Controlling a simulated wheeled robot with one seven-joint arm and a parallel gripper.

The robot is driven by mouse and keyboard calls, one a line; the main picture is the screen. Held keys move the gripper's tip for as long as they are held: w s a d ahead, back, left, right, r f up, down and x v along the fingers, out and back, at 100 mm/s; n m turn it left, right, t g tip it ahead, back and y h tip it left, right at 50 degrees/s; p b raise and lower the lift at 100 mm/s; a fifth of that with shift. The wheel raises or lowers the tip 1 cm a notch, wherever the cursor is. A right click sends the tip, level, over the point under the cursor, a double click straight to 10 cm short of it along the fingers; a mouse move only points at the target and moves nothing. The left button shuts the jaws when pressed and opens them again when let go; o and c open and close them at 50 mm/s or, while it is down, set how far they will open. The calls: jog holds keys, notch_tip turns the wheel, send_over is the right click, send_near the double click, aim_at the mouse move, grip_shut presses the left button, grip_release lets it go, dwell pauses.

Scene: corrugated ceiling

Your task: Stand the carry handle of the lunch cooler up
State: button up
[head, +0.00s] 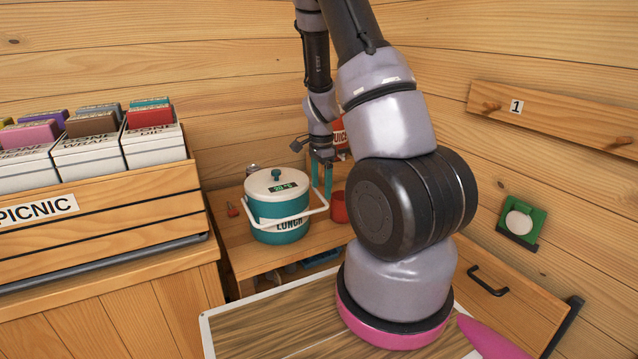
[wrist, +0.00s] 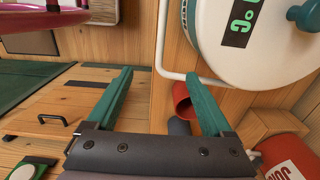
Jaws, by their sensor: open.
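The lunch cooler (head: 270,211) is a round teal tub with a white lid, a teal knob and a green display. It stands on a wooden counter, and its lid (wrist: 225,30) fills the upper right of the wrist view. The white carry handle (head: 318,210) is lowered, running round the cooler's front. My gripper (head: 322,190) is at the cooler's right side, teal fingers pointing down, open and empty. In the wrist view, a corner of the handle (wrist: 162,62) shows between my fingertips (wrist: 158,74); I cannot tell whether they touch it.
A red cup (head: 339,207) stands close right of my gripper. A red juice container (head: 338,137) is behind it, partly hidden by my arm. A wooden picnic crate (head: 110,215) with file boxes is left. A small red item (head: 232,209) lies left of the cooler.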

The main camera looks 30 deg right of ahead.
aim_at(321, 209)
jog(key=shift+s+f, duration=0.1)
jog(key=shift+f, duration=4.45)
grip_shut()
jog(key=shift+r, duration=0.15)
jog(key=shift+r, duration=1.4)
